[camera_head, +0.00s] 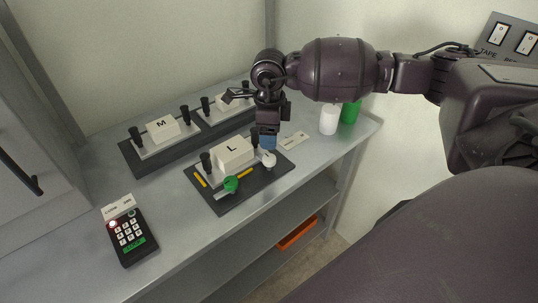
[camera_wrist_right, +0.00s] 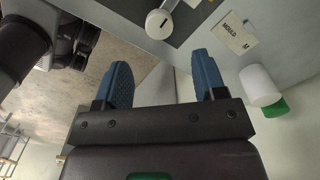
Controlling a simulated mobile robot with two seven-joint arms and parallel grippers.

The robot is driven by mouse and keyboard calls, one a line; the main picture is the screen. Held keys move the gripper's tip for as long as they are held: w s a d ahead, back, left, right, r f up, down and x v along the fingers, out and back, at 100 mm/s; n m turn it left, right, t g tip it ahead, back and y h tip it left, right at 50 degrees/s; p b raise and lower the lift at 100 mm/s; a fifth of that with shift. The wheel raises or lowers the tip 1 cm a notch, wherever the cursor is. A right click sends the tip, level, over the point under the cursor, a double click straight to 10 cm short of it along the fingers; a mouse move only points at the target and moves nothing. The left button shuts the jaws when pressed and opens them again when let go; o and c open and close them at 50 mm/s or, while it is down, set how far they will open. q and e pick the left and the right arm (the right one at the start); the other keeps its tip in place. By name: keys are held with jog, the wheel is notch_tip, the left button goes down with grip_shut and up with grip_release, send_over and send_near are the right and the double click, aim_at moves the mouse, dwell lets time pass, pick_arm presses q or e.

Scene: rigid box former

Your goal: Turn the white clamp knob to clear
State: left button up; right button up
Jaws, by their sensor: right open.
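The white clamp knob (camera_head: 269,160) stands at the right end of the dark fixture plate (camera_head: 222,204) that carries the white block marked L (camera_head: 232,152). In the right wrist view the knob (camera_wrist_right: 160,23) is a round white cap with a dark slot line, at the top, beyond the fingertips. My right gripper (camera_head: 267,141) is just above and behind the knob in the head view, its blue fingers pointing down. In the wrist view its two blue fingers (camera_wrist_right: 165,72) are spread apart with nothing between them.
A second fixture with a block marked M (camera_head: 162,128) is behind to the left. A keypad (camera_head: 130,236) lies at front left. A card reading MOULD M (camera_wrist_right: 236,33) lies right of the plate. White (camera_head: 328,119) and green (camera_head: 350,112) cylinders stand at the right end.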

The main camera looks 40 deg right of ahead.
aim_at(269, 157)
notch_tip(269, 157, down, 8)
jog(key=shift+f, duration=0.2)
dwell(0.3)
jog(key=c, duration=0.9)
